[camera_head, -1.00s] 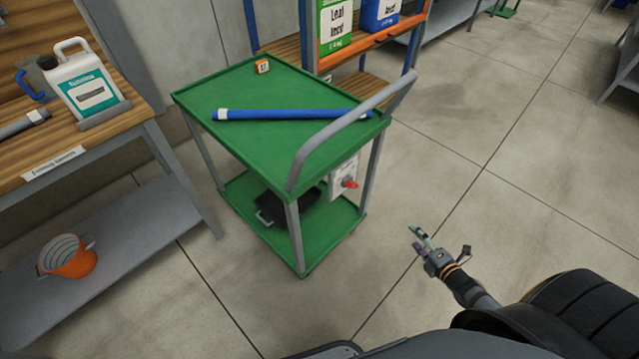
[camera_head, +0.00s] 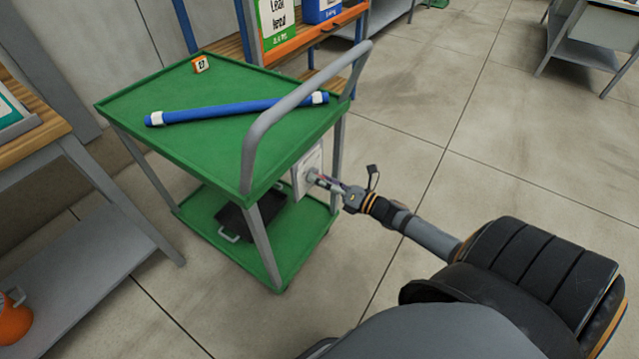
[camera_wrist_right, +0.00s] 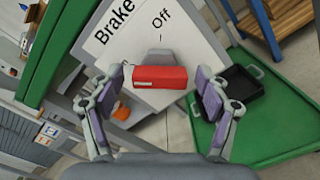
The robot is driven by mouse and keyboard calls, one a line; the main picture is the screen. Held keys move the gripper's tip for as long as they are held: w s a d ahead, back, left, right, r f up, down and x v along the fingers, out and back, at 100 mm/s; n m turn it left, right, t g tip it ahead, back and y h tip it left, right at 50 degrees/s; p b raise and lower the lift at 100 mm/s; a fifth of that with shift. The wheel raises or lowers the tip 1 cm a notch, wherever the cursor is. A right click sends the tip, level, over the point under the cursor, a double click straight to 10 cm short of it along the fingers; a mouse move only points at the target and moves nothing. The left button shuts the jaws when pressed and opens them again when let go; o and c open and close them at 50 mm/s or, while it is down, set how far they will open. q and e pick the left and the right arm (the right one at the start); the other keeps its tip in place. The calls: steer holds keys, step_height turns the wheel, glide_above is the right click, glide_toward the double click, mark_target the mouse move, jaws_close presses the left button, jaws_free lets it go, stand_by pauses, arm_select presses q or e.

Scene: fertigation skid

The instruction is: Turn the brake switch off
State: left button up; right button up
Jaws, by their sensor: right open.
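The brake switch has a red handle (camera_wrist_right: 160,77) on a white plate marked "Brake" and "Off" (camera_wrist_right: 125,40). In the wrist view the red bar lies crosswise, with a grey block behind it and the "Off" mark above it. In the head view the plate (camera_head: 307,168) hangs under the handle end of the green cart (camera_head: 200,90), and my gripper hides the red handle. My right gripper (camera_head: 323,181) is at the plate. In the wrist view its open fingers (camera_wrist_right: 158,84) stand on both sides of the red handle, with gaps visible. My left gripper is out of view.
A blue tube (camera_head: 235,110) and a small orange box (camera_head: 200,64) lie on the cart top. A black bin (camera_head: 250,216) sits on its lower shelf. The grey push bar (camera_head: 300,95) rises above the plate. Open floor lies to the right.

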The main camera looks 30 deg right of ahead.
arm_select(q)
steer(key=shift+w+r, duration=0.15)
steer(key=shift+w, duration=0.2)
arm_select(e)
steer(key=shift+w+a, duration=0.2)
steer(key=shift+w, duration=0.25)
steer(key=c, duration=1.2)
